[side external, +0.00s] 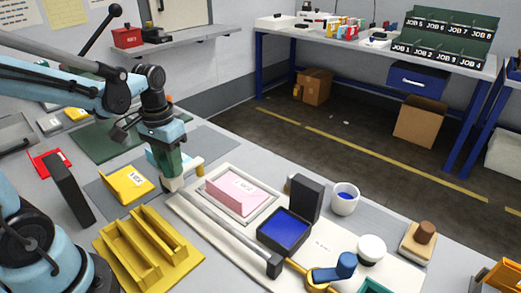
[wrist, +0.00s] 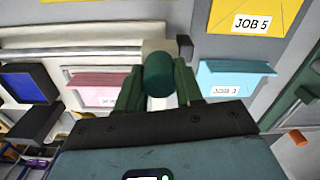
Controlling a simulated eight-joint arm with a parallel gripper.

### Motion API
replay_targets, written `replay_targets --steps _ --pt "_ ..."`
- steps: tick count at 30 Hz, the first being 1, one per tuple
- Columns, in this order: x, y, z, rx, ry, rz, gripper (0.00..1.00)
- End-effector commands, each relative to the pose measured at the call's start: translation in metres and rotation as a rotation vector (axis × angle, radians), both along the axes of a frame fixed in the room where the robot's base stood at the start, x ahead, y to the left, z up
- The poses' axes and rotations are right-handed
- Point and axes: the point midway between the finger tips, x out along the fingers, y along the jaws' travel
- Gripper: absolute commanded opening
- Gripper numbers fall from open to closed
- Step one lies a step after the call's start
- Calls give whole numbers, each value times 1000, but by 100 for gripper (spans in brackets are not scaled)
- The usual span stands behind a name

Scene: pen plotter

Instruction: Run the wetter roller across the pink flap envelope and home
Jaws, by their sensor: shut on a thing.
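The pink flap envelope (side external: 232,197) lies in a pale tray on the white plotter bed, its pink flap standing up with a label. In the wrist view the pink envelope (wrist: 100,84) is left of my fingers. My gripper (side external: 172,180) is at the rail's far left end, beside the envelope tray. In the wrist view my gripper (wrist: 158,85) is shut on a dark green cylindrical handle (wrist: 158,75), with a cream block (wrist: 158,46) just behind it. This appears to be the wetter roller's carriage; the roller surface itself is hidden.
A grey rail (side external: 225,228) runs along the bed to a dark end block (side external: 274,265). A blue pad (side external: 284,228) with a raised black lid stands right of the envelope. A light blue envelope (wrist: 236,72) and a yellow envelope (side external: 126,186) lie near my gripper. A yellow rack (side external: 188,256) is in front.

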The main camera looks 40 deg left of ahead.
Motion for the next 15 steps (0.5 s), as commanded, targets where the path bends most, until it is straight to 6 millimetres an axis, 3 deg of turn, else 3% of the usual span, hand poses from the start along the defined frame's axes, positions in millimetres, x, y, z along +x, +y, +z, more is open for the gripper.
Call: replay_targets --steps 8,15 --pt "0 -26 0 0 2 -7 0" --pt "-1 -88 0 -1 4 -14 0"
